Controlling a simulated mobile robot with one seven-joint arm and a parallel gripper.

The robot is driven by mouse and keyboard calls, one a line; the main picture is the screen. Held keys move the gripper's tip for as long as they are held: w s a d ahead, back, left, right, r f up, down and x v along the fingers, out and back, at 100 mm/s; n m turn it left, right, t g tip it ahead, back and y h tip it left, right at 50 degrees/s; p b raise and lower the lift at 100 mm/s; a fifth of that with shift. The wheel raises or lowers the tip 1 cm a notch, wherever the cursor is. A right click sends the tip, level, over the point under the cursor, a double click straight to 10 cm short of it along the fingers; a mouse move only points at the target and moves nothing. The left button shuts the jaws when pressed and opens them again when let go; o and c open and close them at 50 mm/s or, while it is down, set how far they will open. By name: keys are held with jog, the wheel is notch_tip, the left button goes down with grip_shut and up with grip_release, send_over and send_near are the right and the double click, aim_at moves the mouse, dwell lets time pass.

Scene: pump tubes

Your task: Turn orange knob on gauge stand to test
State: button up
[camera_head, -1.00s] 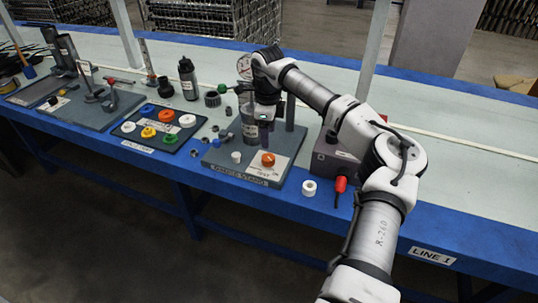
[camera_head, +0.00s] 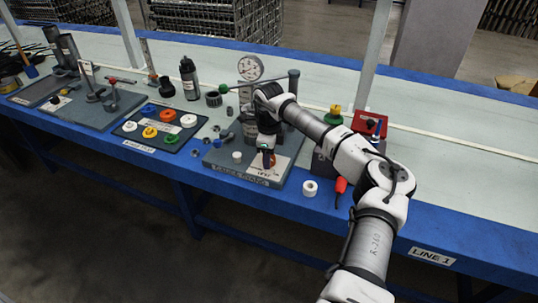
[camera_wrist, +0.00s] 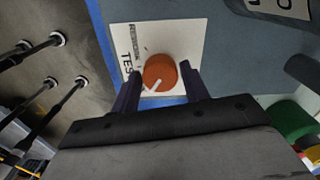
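The orange knob (camera_wrist: 160,73) sits on a white label plate (camera_wrist: 196,36) in the wrist view, with a white pointer mark on its lower left side. The word "TEST" shows on the plate to the left of the knob. My gripper (camera_wrist: 157,85) is open, with one dark finger on each side of the knob; I cannot tell whether either finger touches it. In the head view my gripper (camera_head: 267,160) points down over the knob and hides most of it. The gauge stand (camera_head: 225,160) is a grey base with a round white gauge (camera_head: 250,68) above it.
A tray (camera_head: 130,131) of coloured caps lies to the left. A dark box (camera_head: 322,163) stands behind my arm. The bench is clear at far right.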

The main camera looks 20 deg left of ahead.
jog(key=c, duration=0.6)
jog(key=shift+m, duration=0.4)
jog(key=m, duration=0.4)
jog(key=shift+m+p, duration=0.3)
jog(key=shift+p, duration=0.1)
jog(key=m, duration=0.5)
jog(key=shift+m+p, duration=0.3)
jog(key=o, duration=1)
